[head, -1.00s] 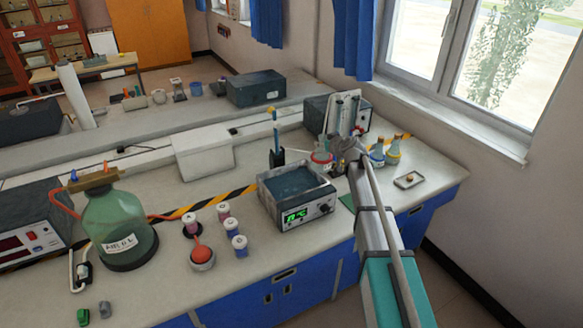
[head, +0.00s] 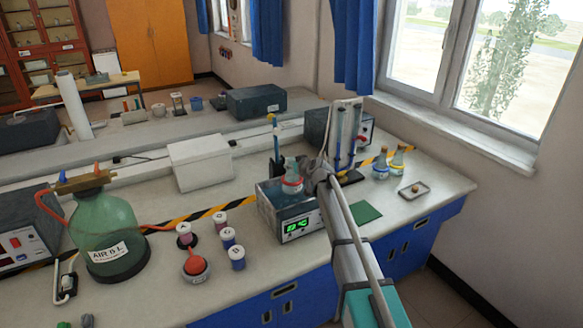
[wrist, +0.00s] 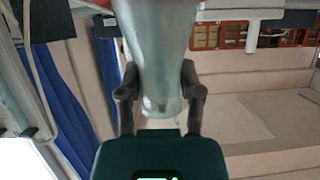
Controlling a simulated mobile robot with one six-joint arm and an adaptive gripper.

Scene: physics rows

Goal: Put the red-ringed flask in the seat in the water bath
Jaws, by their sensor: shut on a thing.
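The red-ringed flask (head: 291,182) is in my gripper (head: 318,178), above the water bath (head: 298,222) in the head view. In the wrist view the flask's glass neck (wrist: 155,75) stands between the two fingers of my gripper (wrist: 160,92), which are shut on it. A little red shows at the top edge there. The bath is a grey box with a green lit display on its front. The flask and my arm cover much of the bath's top, so its seat is hidden. I cannot tell whether the flask touches the bath.
A blue-ringed flask (head: 380,168) and a yellow-ringed flask (head: 397,161) stand to the right, behind a small tray (head: 414,190). A green mat (head: 366,212) lies bare beside the bath. Several small jars (head: 228,237) and a large green bottle (head: 104,235) stand left.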

